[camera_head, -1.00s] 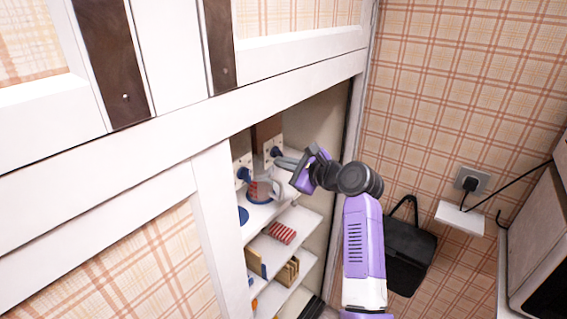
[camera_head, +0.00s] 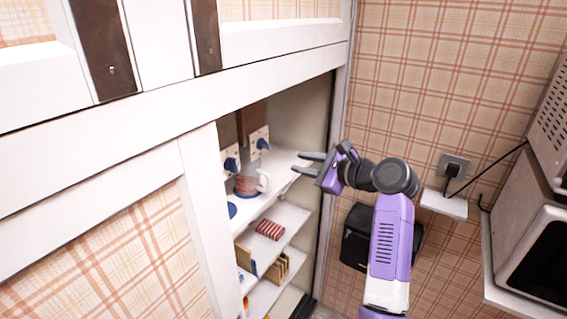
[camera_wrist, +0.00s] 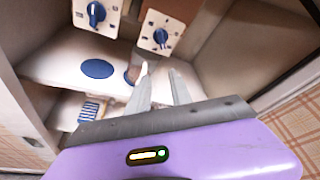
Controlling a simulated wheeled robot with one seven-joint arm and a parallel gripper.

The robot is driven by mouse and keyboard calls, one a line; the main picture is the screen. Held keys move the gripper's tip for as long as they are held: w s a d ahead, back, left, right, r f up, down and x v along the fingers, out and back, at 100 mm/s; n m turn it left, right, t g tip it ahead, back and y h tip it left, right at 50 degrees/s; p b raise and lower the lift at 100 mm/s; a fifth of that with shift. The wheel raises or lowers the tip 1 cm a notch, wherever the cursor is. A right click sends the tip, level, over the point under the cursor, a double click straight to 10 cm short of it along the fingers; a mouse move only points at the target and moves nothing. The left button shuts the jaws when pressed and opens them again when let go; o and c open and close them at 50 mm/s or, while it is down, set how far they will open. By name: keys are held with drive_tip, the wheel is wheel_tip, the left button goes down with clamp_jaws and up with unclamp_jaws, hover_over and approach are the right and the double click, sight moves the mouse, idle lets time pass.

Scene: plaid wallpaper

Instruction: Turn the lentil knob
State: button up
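Two blue knobs sit on pale plates with dark marks inside the cabinet: a left knob (camera_head: 231,164) and a right knob (camera_head: 262,144). The wrist view also shows the left knob (camera_wrist: 96,12) and the right knob (camera_wrist: 160,37). I cannot read any label, so which is the lentil knob cannot be told. My gripper (camera_head: 297,162) is open and empty, to the right of the right knob and apart from it. In the wrist view my gripper's fingers (camera_wrist: 158,70) are spread, below the right knob, with nothing between them.
A red and grey mug (camera_head: 247,182) stands on the upper shelf below the knobs; one finger partly hides it in the wrist view. A blue disc (camera_wrist: 97,68) lies nearby. A striped item (camera_head: 270,229) is on the shelf below. A wall socket (camera_head: 453,167) is right of my arm.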

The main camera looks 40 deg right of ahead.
sight(267, 146)
drive_tip(key=d+b, duration=0.1)
drive_tip(key=w+d+f+t+y+b, duration=0.1)
drive_tip(key=b, duration=0.1)
drive_tip(key=shift+w, duration=0.3)
drive_tip(key=shift+w+a+r+n+t+y+p, duration=0.2)
drive_tip(key=shift+w+a+r+n+y, duration=0.5)
drive_tip(key=shift+w, duration=0.85)
drive_tip(key=shift+w+a+r+n+t+y+p, duration=0.15)
drive_tip(key=shift+w+a+y, duration=0.3)
drive_tip(key=shift+w+a, duration=0.85)
drive_tip(key=shift+w+a+r+n+t+y+p, duration=0.1)
drive_tip(key=shift+w+a+r+n+t+y, duration=0.3)
drive_tip(key=shift+w, duration=1.45)
drive_tip(key=shift+a, duration=0.1)
drive_tip(key=shift+f, duration=0.1)
clamp_jaws()
